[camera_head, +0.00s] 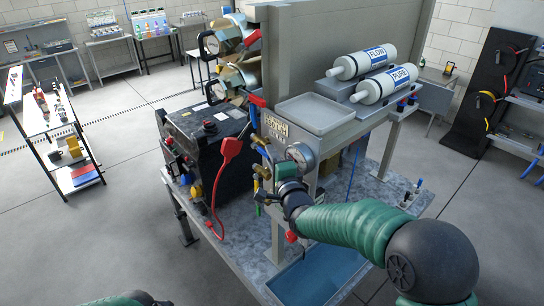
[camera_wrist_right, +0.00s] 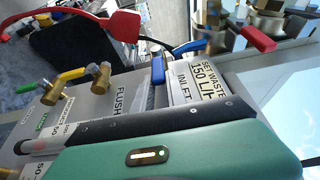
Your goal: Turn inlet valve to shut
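A blue lever (camera_wrist_right: 158,70) stands beside a plate marked INLET (camera_wrist_right: 183,74) in the right wrist view. It appears to be the inlet valve's handle; its valve body is hidden behind my gripper. My right gripper (camera_head: 282,172) is at the front of the valve panel, just below a round gauge (camera_head: 300,155). In the wrist view its green body and one long dark finger (camera_wrist_right: 130,124) cross in front of the panel, with the blue lever just beyond. The finger gap is not visible. My left gripper is out of view; only dark green arm parts show at the bottom edge.
Brass valves with yellow (camera_wrist_right: 70,75) and green (camera_wrist_right: 27,87) levers stand near the FLUSH plate (camera_wrist_right: 118,100). A red lever (camera_wrist_right: 256,34) is farther along. A blue basin (camera_head: 315,275) lies below.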

